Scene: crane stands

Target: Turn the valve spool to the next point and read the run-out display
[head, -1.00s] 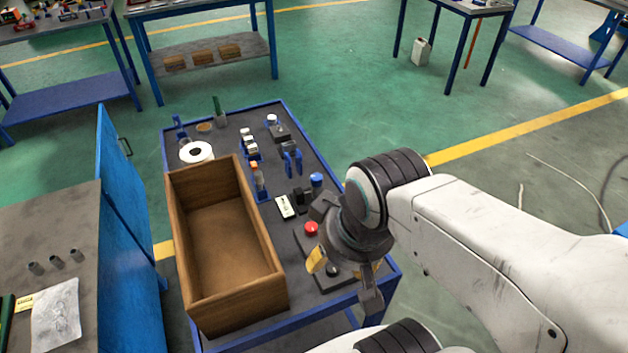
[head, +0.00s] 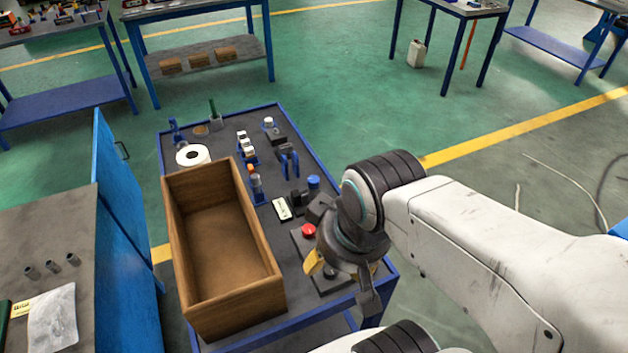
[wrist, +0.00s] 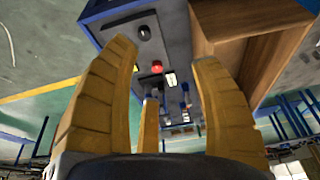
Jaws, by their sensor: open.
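My gripper (head: 342,277) is open and empty above the near right part of the blue-edged cart (head: 320,322). Its yellow fingers are spread in the wrist view (wrist: 165,60). Below it is a dark control box with a red button (head: 308,231) and a black knob (head: 330,271). A small device with a pale face (head: 282,208), perhaps the run-out display, lies beyond the button; its reading is too small to make out. It also shows in the wrist view (wrist: 171,80). I cannot tell the valve spool for certain among the small blue holders (head: 256,187) farther back.
An open wooden box (head: 268,262) fills the cart's left side. A white roll (head: 192,156) stands behind it. A blue cabinet door (head: 125,215) and a grey bench (head: 60,225) are at the left.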

